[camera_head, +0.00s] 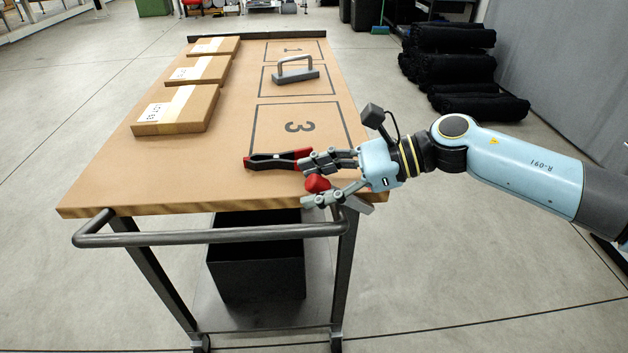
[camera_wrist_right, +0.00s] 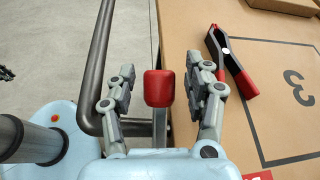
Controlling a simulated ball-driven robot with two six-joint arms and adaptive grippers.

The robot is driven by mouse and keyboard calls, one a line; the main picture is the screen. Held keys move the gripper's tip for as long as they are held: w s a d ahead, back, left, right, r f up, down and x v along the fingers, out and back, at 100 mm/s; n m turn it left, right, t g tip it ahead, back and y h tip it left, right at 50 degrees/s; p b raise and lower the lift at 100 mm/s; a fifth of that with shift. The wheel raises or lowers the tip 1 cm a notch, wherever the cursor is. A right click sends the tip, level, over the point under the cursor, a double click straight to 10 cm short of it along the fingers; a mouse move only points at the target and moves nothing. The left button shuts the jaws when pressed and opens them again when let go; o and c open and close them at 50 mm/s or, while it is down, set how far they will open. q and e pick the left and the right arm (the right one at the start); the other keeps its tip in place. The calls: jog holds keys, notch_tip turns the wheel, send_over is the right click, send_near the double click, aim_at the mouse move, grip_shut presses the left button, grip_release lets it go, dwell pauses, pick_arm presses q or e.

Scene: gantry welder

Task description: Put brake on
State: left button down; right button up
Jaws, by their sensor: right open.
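The brake lever with its red block-shaped head (camera_head: 317,183) is at the near right corner of the cart, beside the tabletop. My right gripper (camera_head: 306,181) is open, with one finger on each side of the red head. In the right wrist view, the brake's red head (camera_wrist_right: 159,88) sits between the two fingers of my right gripper (camera_wrist_right: 160,75), with a visible gap on both sides. A grey stem shows below the head. Whether the lever is tilted is hard to tell.
Black-and-red pliers (camera_head: 262,161) lie on the cart's tabletop (camera_head: 200,180), close to my right gripper. The cart's handle bar (camera_head: 200,237) runs along the near edge. Several cardboard boxes (camera_head: 180,108) and a grey handle block (camera_head: 296,74) stand farther back.

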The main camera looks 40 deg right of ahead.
jog(key=shift+w+a+f, duration=0.1)
jog(key=shift+a+f, duration=0.05)
jog(key=shift+a, duration=0.05)
grip_shut()
dwell(0.3)
